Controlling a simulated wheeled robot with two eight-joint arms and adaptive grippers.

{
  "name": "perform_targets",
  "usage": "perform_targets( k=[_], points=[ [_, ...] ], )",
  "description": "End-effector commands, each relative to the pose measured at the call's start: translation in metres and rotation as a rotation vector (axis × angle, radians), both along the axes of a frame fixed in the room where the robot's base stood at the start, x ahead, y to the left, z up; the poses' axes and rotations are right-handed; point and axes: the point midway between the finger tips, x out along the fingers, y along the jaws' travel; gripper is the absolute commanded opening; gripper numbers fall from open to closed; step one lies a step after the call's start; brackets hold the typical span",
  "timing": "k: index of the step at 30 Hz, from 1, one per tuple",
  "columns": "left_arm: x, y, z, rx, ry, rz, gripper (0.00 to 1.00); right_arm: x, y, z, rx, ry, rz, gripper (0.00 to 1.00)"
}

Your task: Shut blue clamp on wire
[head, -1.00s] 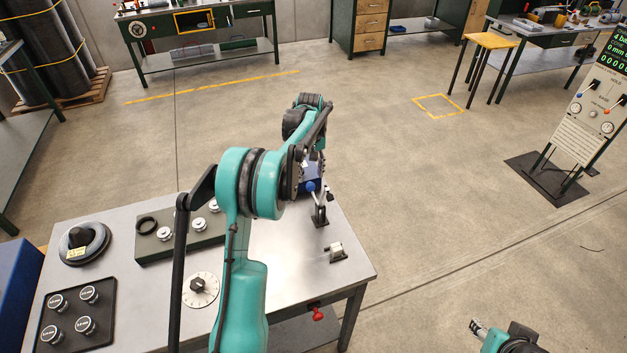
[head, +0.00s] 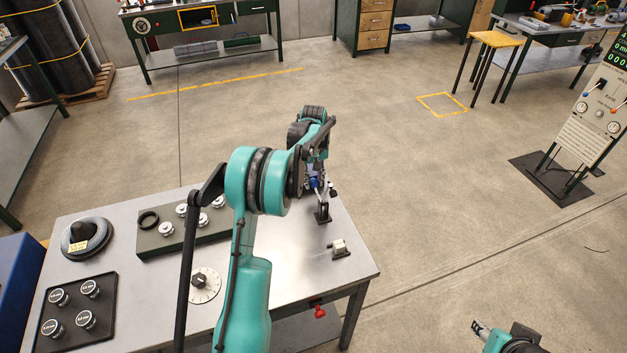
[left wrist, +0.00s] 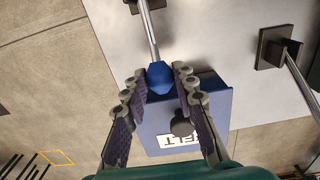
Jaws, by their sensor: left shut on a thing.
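A blue knob (left wrist: 160,77) on a metal rod (left wrist: 148,35) sits between the fingertips of my left gripper (left wrist: 161,74) in the left wrist view. The gripper is shut on this knob, which looks like the blue clamp's handle. In the head view the knob (head: 314,182) shows just under my left gripper, beside a dark upright bracket (head: 323,212) on the steel table (head: 275,260). The clamp's jaw and any wire in it cannot be made out. My right gripper (head: 479,328) hangs over the floor at lower right, apart from everything; its opening is unclear.
A blue box (left wrist: 215,112) with a white label lies behind the fingers in the left wrist view. A box with silver knobs (head: 180,235), a dial (head: 204,285) and a wire coil (head: 86,240) stand left.

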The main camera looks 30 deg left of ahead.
Motion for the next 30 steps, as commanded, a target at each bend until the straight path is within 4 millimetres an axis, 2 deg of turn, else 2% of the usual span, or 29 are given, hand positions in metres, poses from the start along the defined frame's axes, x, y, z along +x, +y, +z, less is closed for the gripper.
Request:
perform_targets(
  k=[11, 20, 30],
  points=[
    [-0.002, -0.003, 0.009, 0.067, -0.059, -0.002, 0.0, 0.0, 0.0, 0.0, 0.0, 0.0, 0.0, 0.4],
    [-0.008, -0.011, 0.029, 0.249, -0.214, -0.004, 0.0, 0.0, 0.0, -0.002, 0.0, 0.0, 0.0, 0.4],
    [-0.021, -0.026, 0.05, 0.494, -0.426, -0.006, 0.0, 0.0, 0.0, -0.017, 0.0, 0.0, 0.0, 0.4]
  ],
)
